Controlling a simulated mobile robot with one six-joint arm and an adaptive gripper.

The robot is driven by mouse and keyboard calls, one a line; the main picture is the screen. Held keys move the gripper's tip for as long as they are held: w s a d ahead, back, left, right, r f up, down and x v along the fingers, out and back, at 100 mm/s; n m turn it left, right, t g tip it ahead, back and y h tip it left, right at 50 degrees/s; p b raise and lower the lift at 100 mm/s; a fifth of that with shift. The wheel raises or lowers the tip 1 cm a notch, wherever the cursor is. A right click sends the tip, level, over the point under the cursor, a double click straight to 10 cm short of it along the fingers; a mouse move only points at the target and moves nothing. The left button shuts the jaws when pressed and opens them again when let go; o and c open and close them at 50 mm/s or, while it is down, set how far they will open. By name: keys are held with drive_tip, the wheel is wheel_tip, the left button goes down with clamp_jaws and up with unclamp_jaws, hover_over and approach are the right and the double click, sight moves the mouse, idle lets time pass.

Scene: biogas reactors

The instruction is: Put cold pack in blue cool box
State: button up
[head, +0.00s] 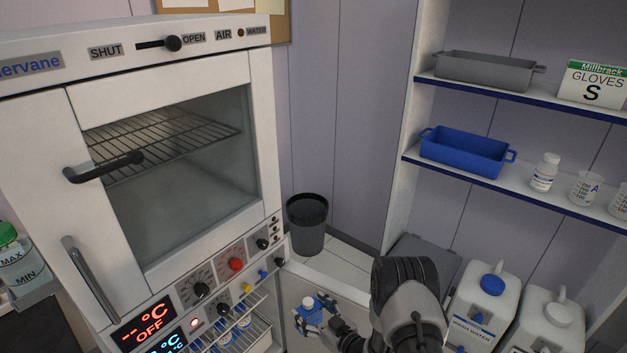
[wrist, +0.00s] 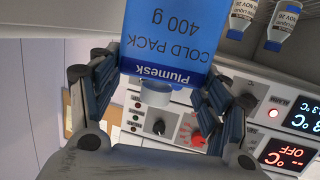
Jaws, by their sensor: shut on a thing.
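An open blue bin with handles (head: 465,152) stands on the middle shelf at the right. I cannot tell whether it is the blue cool box; no other candidate shows clearly.
A white cabinet (head: 160,240) with a glass door and control panel fills the left. A dark waste bin (head: 308,222) stands behind my arm. A grey bin (head: 486,70) is on the upper shelf. White canisters (head: 483,300) stand below the shelves at right.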

drive_tip(key=d+r+m+t+h, duration=0.1)
drive_tip(key=d+r, duration=0.4)
drive_tip(key=r, duration=0.6)
drive_tip(key=s+d+r+m+t+h, duration=0.1)
drive_tip(key=d+r+m+h, duration=0.3)
drive_tip(key=r, duration=0.7)
drive_tip(key=d+r+m+t+h, duration=0.1)
drive_tip(key=d+r+h, duration=0.3)
drive_tip(key=r, duration=0.7)
drive_tip(key=shift+s+d+r+m+t+h, duration=0.3)
drive_tip(key=shift+d+r+m+h, duration=0.1)
drive_tip(key=shift+d+m, duration=0.45)
drive_tip(key=shift+w, duration=0.1)
